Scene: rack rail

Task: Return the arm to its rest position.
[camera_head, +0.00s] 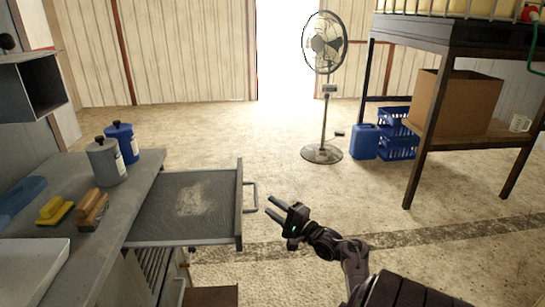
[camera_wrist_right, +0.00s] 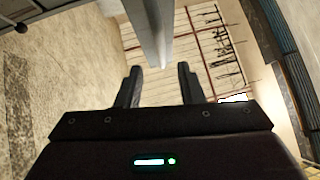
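My right gripper (camera_head: 269,205) is open, its two dark fingers apart with nothing between them. It is just right of the open drawer (camera_head: 160,228), near the drawer's handle (camera_head: 254,196), and looks apart from it. In the right wrist view the fingers of my right gripper (camera_wrist_right: 159,77) are spread. A grey metal bar (camera_wrist_right: 147,28) shows beyond them, probably part of the drawer. My right arm reaches in from the bottom right. My left gripper and left arm are not in view.
A workbench (camera_head: 85,265) at left holds a grey canister (camera_head: 106,162), a blue canister (camera_head: 123,142) and brushes (camera_head: 92,209). The drawer juts out from it. A fan (camera_head: 322,150), a blue jerrycan (camera_head: 363,142) and a rack (camera_head: 419,160) stand farther back. Floor between is clear.

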